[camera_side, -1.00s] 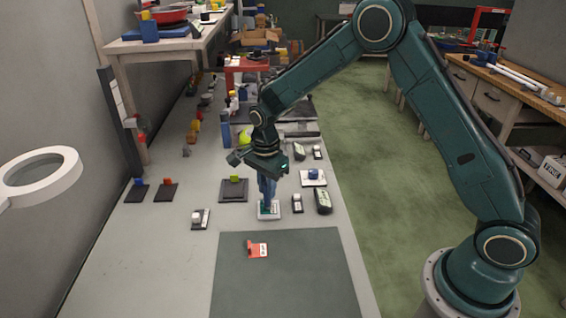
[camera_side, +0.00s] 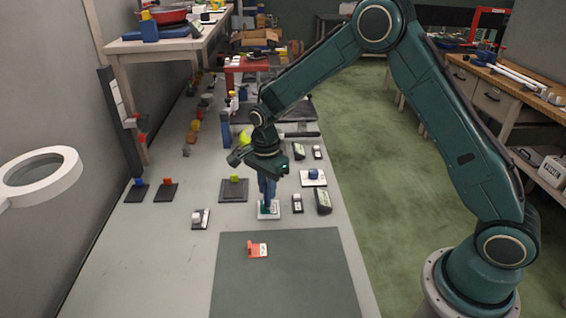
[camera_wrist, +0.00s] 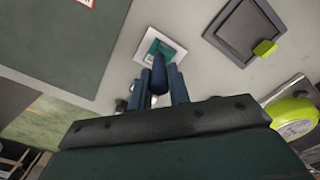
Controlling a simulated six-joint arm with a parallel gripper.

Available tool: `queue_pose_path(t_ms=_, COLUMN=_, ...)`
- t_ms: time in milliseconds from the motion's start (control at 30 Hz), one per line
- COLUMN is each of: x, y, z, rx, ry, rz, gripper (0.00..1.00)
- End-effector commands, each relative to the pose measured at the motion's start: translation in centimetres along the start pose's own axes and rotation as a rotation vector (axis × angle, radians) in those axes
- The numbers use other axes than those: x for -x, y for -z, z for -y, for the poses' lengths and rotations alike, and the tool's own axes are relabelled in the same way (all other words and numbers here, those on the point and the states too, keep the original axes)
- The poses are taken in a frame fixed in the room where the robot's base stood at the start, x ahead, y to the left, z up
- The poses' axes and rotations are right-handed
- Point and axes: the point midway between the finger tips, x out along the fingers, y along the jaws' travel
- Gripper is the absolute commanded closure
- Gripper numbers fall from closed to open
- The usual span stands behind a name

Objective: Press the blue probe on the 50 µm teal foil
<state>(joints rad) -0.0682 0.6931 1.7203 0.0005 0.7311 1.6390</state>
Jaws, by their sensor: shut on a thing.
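My gripper (camera_wrist: 160,84) is shut on the blue probe (camera_wrist: 158,72), which points down between the fingers. In the side view the probe (camera_side: 267,187) hangs upright below my gripper, over a small white plate (camera_side: 275,214). The teal foil (camera_wrist: 166,48) lies on this white plate (camera_wrist: 146,32), seen in the wrist view just beyond the probe's end. The probe's tip is at or just above the foil; I cannot tell whether they touch. The foil's thickness label is not readable.
A dark pad with a green block (camera_side: 235,180) lies left of the plate. An orange-red card (camera_side: 257,249) lies on the grey mat (camera_side: 290,290) in front.

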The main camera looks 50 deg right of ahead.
Motion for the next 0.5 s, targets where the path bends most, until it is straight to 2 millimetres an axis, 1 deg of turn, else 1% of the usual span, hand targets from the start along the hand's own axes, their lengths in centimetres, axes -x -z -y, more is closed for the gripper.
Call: queue_pose_path(t_ms=500, x=3.0, y=0.0, z=0.1, rx=0.000, ry=0.005, rz=0.000, gripper=1.00)
